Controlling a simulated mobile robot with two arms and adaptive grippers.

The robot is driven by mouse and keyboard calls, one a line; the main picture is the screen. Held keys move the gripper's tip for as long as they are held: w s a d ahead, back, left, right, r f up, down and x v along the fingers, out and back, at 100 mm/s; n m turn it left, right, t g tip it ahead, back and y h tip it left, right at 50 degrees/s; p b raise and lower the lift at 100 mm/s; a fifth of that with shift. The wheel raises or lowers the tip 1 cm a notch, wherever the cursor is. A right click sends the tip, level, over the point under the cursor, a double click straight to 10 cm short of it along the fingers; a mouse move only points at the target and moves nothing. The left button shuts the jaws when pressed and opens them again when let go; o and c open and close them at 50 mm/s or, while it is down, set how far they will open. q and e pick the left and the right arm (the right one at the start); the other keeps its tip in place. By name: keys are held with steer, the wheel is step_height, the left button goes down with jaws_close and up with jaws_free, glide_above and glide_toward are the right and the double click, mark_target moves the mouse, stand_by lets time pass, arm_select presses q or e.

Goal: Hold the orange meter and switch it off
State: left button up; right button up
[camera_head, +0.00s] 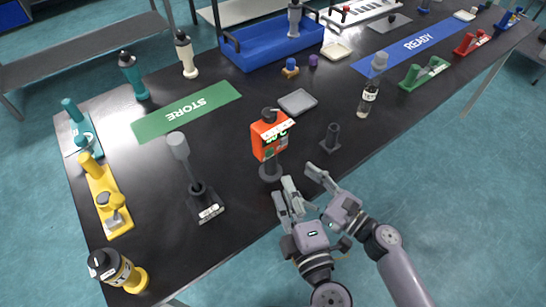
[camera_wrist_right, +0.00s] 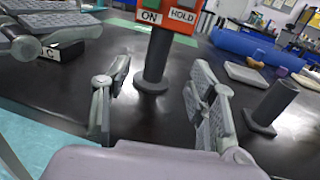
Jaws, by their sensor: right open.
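The orange meter (camera_head: 264,150) stands upright on a dark post with a round base (camera_head: 269,173) near the table's front edge. In the right wrist view its lower panel (camera_wrist_right: 176,17) shows labels ON and HOLD; its top is cut off. My right gripper (camera_head: 305,175) is open and empty. In its wrist view the fingers (camera_wrist_right: 160,90) stand apart on either side of the post, which is ahead of them. My left gripper (camera_head: 282,188) is beside it, just in front of the meter's base, and looks open and empty.
A dark small post (camera_head: 331,137) stands right of the meter, a grey tray (camera_head: 297,102) behind it. A grey-topped stand (camera_head: 194,180) is at left. The green STORE mat (camera_head: 170,115) and blue READY mat (camera_head: 400,55) lie farther back. Bare table surrounds the meter's base.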

mark_target(275, 161)
steer(key=x, duration=1.1)
steer(key=shift+w+a+f, duration=0.1)
steer(key=shift+w, duration=0.1)
steer(key=shift+c, duration=0.5)
jaws_close()
arm_select(q)
jaws_close()
stand_by(2.5)
